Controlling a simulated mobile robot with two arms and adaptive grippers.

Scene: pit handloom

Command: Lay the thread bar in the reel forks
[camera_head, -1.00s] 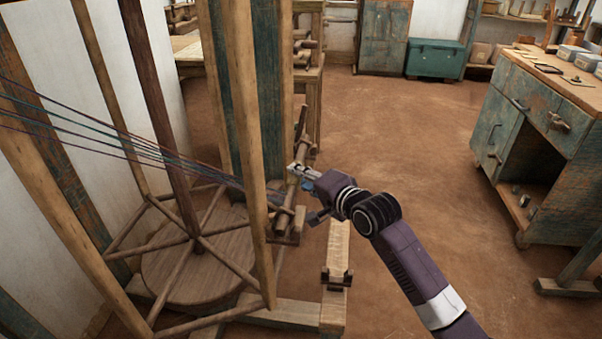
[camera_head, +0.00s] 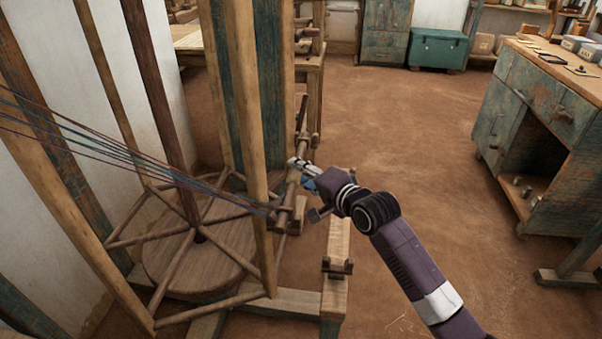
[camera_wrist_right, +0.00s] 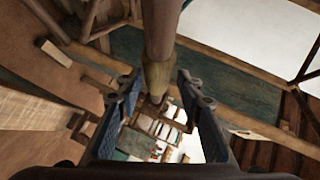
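A slim brown wooden bar (camera_head: 291,190), which looks like the thread bar, slants beside the reel's front post. Several dark and blue threads (camera_head: 150,163) run from the left edge to its near end. My right gripper (camera_head: 297,164) is at this bar. In the right wrist view the gripper (camera_wrist_right: 162,100) is open, with a wooden bar (camera_wrist_right: 160,40) between its fingers and gaps on both sides. A low wooden stand with fork-like uprights (camera_head: 338,266) is below my right wrist; whether it is the reel forks I cannot tell. My left gripper is out of view.
A wooden reel with spokes over a round board (camera_head: 190,275) fills the left, with tall posts (camera_head: 248,110) close to my gripper. A worn green cabinet (camera_head: 530,120) stands at right and a green chest (camera_head: 437,48) at the back. The brown floor between is clear.

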